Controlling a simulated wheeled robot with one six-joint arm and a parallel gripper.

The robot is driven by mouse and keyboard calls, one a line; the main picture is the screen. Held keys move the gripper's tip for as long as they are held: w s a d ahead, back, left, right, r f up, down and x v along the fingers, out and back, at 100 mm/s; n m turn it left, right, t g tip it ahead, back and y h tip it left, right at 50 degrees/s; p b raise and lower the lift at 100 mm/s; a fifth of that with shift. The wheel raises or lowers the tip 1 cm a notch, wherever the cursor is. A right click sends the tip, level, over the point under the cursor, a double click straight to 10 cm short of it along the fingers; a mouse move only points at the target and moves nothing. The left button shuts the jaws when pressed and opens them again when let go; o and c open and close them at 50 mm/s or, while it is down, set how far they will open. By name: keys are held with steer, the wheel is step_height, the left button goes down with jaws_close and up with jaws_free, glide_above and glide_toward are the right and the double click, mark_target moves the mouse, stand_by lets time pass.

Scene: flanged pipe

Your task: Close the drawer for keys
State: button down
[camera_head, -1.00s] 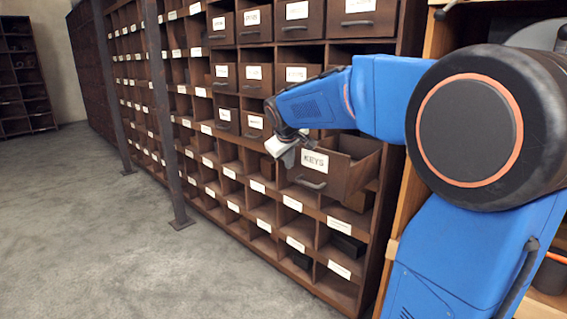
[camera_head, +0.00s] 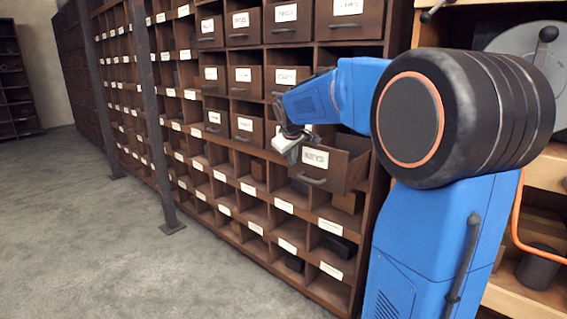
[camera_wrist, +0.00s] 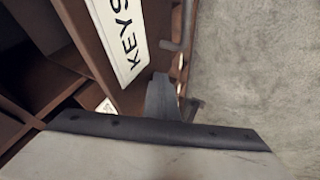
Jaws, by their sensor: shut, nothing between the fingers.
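The KEYS drawer (camera_head: 318,172) is brown with a white label and a dark bar handle, and it sticks out of the wooden cabinet. Its open top shows behind its front. My gripper (camera_head: 288,152) is shut and empty, at the upper left of the drawer front. In the wrist view the shut fingers (camera_wrist: 163,98) lie just below the KEYS label (camera_wrist: 120,38), close to the drawer front. I cannot tell whether they touch it. Part of the handle (camera_wrist: 174,45) also shows there.
The cabinet (camera_head: 262,168) has rows of labelled cubbyholes and other shut drawers (camera_head: 286,75) above. A dark metal post (camera_head: 157,130) stands to the left. A wooden shelf unit (camera_head: 540,172) stands on the right, behind my arm. The grey floor (camera_head: 90,240) is clear.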

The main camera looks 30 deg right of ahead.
steer(key=w+d, duration=0.2)
steer(key=d, duration=0.3)
steer(key=w+d, duration=0.1)
steer(key=d, duration=0.4)
steer(key=w+d, duration=0.2)
steer(key=d, duration=0.3)
steer(key=shift+w+d, duration=0.1)
steer(key=shift+w, duration=0.2)
steer(key=shift+d, duration=0.1)
steer(key=shift+d+r, duration=0.1)
